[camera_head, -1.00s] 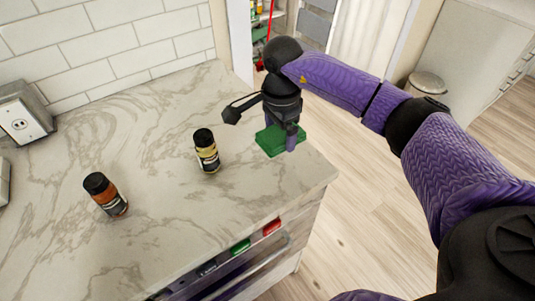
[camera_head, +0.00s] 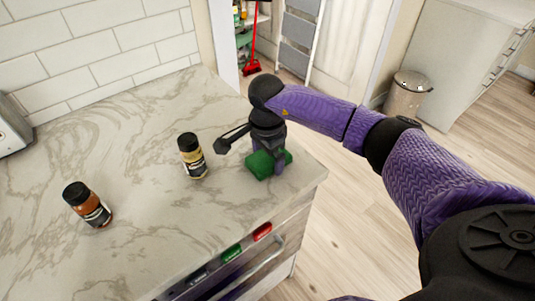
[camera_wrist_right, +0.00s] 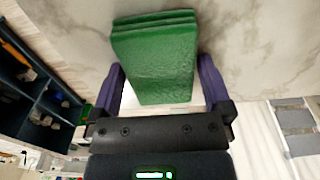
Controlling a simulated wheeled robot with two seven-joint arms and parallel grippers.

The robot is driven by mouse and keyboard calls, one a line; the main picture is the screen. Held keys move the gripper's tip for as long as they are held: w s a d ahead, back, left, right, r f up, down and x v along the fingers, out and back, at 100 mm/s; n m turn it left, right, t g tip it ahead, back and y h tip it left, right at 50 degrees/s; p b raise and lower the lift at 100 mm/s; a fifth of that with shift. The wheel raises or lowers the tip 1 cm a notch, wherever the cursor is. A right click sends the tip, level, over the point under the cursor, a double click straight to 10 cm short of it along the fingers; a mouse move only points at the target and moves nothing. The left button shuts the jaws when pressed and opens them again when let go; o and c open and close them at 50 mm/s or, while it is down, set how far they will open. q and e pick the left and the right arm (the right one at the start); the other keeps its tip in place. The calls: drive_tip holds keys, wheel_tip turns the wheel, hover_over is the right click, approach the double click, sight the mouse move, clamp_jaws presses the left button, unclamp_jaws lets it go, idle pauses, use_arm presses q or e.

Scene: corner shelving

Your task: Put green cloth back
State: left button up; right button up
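The green cloth (camera_head: 262,166) is a folded, layered stack near the right corner of the marble counter (camera_head: 130,130). My right gripper (camera_head: 268,164) points down at it, with its fingers on either side. In the right wrist view the cloth (camera_wrist_right: 155,60) lies between the two purple fingers of the gripper (camera_wrist_right: 162,75), close to both. Whether the cloth's underside touches the counter cannot be told. My left gripper is not in view.
A yellow-labelled bottle (camera_head: 193,160) stands left of the cloth, and an orange-brown jar (camera_head: 88,206) further left. Coloured items show in the slightly open front drawer (camera_head: 225,268). Past the counter's right edge is open floor (camera_head: 350,235), with a bin (camera_head: 407,95) behind.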

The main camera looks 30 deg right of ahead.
sight(267, 157)
wheel_tip(267, 157, up, 12)
drive_tip(key=p, duration=0.2)
drive_tip(key=shift+r, duration=0.15)
